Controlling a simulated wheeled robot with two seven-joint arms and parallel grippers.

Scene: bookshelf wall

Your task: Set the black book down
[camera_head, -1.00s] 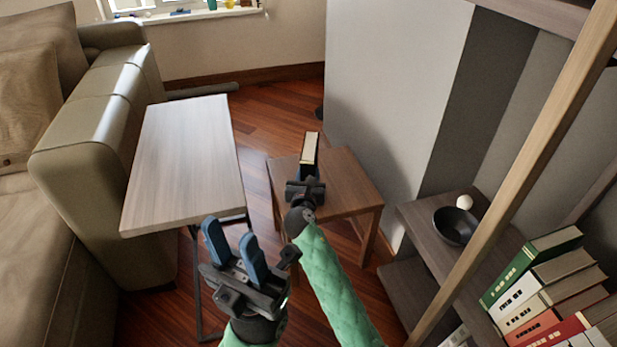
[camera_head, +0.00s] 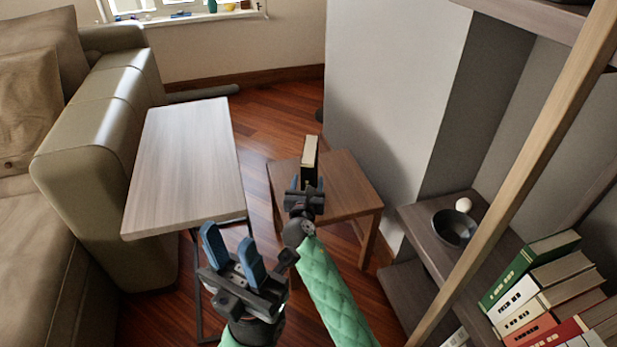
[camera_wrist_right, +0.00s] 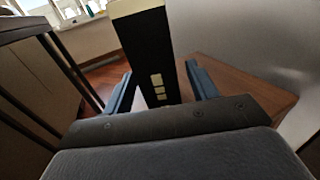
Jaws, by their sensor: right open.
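The black book (camera_head: 310,158) stands upright on the small brown wooden table (camera_head: 350,190), its pale page edge facing up in the head view. In the right wrist view the book (camera_wrist_right: 148,50) shows its black spine with pale marks. My right gripper (camera_head: 306,184) is open at the near end of the book. In the wrist view its blue fingers (camera_wrist_right: 160,86) are on both sides of the book, with gaps showing. The book's lower edge is hidden behind the gripper. My left gripper (camera_head: 229,246) is open and empty, in front of the light table.
A light wood table (camera_head: 185,165) stands at the left beside a sofa (camera_head: 100,130). A grey wall (camera_head: 385,110) rises behind the small table. At the right, a shelf (camera_head: 425,230) holds a dark bowl (camera_head: 452,230), a white ball (camera_head: 463,204) and several leaning books (camera_head: 545,290).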

